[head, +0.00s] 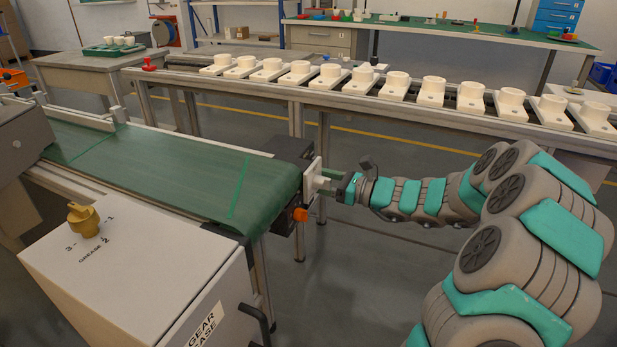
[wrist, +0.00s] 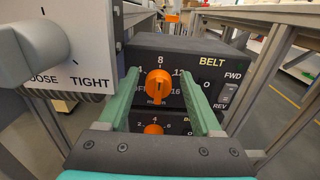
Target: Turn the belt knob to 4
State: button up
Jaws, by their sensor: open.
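The orange belt knob (wrist: 158,85) is on a dark panel labelled BELT in the wrist view, with 4, 8, 12, 16 and OFF around it. Its dark mark looks roughly upright, near the 8, but the exact setting is hard to read. My gripper (wrist: 155,88) is open, with one green finger to the left and one to the right of this knob. I cannot tell how close the fingers are to the panel. In the head view my gripper (head: 338,187) is at the conveyor's right end, where an orange knob (head: 300,214) shows.
A second orange knob (wrist: 153,129) sits below, partly hidden. A FWD/REV switch (wrist: 224,93) is at the right. A white LOOSE/TIGHT plate (wrist: 60,72) with a grey handle (wrist: 30,52) stands at the left. A green conveyor belt (head: 170,175) and a grease dial (head: 83,220) are left of my arm.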

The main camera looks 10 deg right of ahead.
jog(key=shift+w+a, duration=0.1)
jog(key=shift+a, duration=0.1)
grip_shut()
dwell(0.5)
